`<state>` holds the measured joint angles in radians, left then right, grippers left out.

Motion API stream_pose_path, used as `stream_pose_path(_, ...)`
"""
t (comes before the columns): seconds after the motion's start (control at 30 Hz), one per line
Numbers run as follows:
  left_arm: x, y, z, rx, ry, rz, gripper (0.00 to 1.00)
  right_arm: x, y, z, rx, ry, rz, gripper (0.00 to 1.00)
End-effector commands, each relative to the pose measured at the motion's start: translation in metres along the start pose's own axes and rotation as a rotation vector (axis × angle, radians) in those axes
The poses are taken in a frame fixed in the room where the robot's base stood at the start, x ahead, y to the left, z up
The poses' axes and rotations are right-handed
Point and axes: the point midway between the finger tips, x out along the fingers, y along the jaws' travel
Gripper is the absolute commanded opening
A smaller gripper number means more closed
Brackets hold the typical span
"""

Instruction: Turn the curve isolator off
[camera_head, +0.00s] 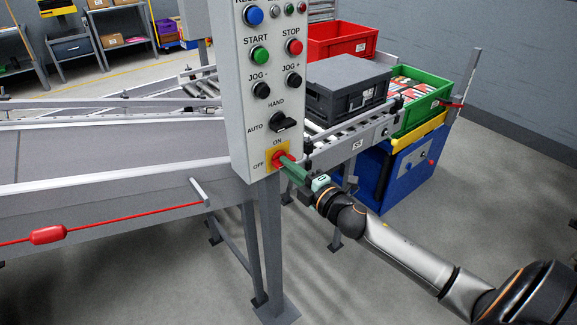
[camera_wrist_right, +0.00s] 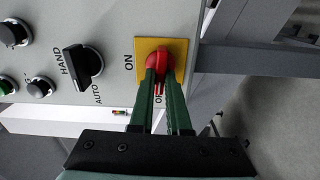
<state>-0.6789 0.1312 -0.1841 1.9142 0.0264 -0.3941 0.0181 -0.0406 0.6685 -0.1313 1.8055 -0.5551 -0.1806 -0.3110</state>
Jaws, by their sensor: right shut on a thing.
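The isolator is a red rotary knob (camera_wrist_right: 159,60) on a yellow plate (camera_wrist_right: 179,47), low on the grey control panel (camera_head: 240,90). ON is printed above the plate and OFF to its left in the head view. My right gripper (camera_head: 290,167) reaches the knob from the lower right. Its green fingers are shut on the knob, one on each side in the wrist view. A red part shows between the fingers, extending toward the partly covered OFF label. The fingers hide some of the knob, so its exact angle is hard to read. My left gripper is not in view.
Above the isolator sit a black HAND/AUTO selector (camera_head: 283,123) and several push buttons. A grey conveyor (camera_head: 110,160) runs left, with a red pull cord (camera_head: 48,235) along its side. A roller conveyor carries a dark crate (camera_head: 345,82) behind. Floor at lower right is clear beyond my arm.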

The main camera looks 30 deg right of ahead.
Motion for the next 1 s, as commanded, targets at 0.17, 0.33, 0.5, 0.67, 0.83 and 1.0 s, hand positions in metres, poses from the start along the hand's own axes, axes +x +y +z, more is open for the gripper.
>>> stream_pose_path(0.17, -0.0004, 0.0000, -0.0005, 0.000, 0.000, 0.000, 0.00, 0.0000, -0.0005, -0.0004, -0.050, 0.001, -0.001, 0.00)
stream_pose_path(0.33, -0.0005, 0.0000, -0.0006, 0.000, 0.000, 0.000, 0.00, 0.0000, -0.0008, -0.0004, -0.069, 0.001, -0.001, 0.00)
stream_pose_path(0.5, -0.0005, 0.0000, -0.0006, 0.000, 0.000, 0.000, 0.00, 0.0000, -0.0009, -0.0004, -0.073, 0.001, -0.001, 0.00)
stream_pose_path(0.67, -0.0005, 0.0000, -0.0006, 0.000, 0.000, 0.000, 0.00, 0.0000, -0.0009, -0.0003, -0.073, 0.001, -0.001, 0.00)
stream_pose_path(0.83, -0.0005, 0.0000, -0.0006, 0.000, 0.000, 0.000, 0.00, -0.0001, -0.0009, -0.0003, -0.072, 0.001, -0.001, 0.29)
stream_pose_path(1.0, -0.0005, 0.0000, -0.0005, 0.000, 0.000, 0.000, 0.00, 0.0000, -0.0007, -0.0001, -0.071, 0.001, -0.001, 0.45)
